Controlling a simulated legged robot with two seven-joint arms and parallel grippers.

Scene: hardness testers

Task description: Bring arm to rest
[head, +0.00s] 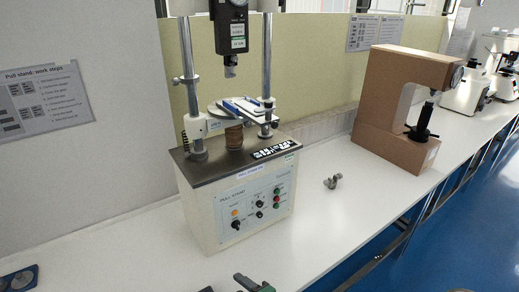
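The pull stand (240,205) is a pale box with a dark top plate, two upright posts and a black force gauge (231,27) hanging between them. A blue-and-white clamp piece (246,107) sits above a brown coil on its plate. Dark fingertip-like parts with a green patch, which look like a gripper of mine (252,284), show at the bottom edge in front of the stand. Most of this gripper is cut off, so its opening and any hold are not clear. I cannot be sure which arm it belongs to; no other gripper is clearly visible.
A small grey metal part (332,182) lies on the white bench (330,222) right of the stand. A brown C-shaped tester (385,110) stands farther right, with white instruments (464,92) beyond. A dark item (19,279) is at the bottom left. The bench between stand and brown tester is mostly clear.

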